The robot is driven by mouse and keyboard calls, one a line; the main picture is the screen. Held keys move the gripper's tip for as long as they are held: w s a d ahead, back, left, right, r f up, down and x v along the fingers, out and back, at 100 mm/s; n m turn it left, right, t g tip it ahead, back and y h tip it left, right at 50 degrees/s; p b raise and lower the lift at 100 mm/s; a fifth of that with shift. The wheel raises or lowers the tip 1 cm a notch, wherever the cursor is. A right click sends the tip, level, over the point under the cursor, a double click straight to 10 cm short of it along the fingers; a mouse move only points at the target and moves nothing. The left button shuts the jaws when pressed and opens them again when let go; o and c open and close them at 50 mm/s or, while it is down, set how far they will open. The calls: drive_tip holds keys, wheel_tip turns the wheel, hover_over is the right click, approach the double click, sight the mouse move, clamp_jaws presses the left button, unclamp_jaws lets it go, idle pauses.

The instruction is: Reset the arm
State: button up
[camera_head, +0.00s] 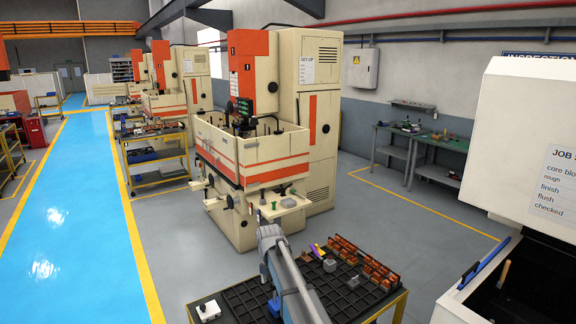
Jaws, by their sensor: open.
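My arm rises from the bottom edge in the middle of the view, a grey link with a joint at its top. It passes in front of a black gridded tray (240,297) on a yellow-edged cart. My gripper cannot be made out; the arm's far end is hidden or out of frame. Copper electrodes (380,274) stand in a row at the tray's right side, with more copper pieces (342,246) at its back. Small grey blocks (329,265) lie in the tray near them.
A cream and orange machine (250,150) stands behind the cart. A white cabinet (525,140) with a job sheet and an open dark bin is close on the right. A small white box (207,311) sits at the tray's front left. The blue aisle (75,220) at left is clear.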

drive_tip(key=s+d+f+m+b, duration=0.7)
drive_tip(key=s+d+m, duration=0.4)
drive_tip(key=s+m, duration=0.2)
drive_tip(key=s+d+f+m+b, duration=0.8)
drive_tip(key=s+d+m, duration=0.3)
drive_tip(key=m, duration=0.5)
drive_tip(key=shift+s+d+m, duration=0.3)
drive_tip(key=shift+s+d, duration=0.05)
drive_tip(key=shift+s, duration=0.9)
idle(0.4)
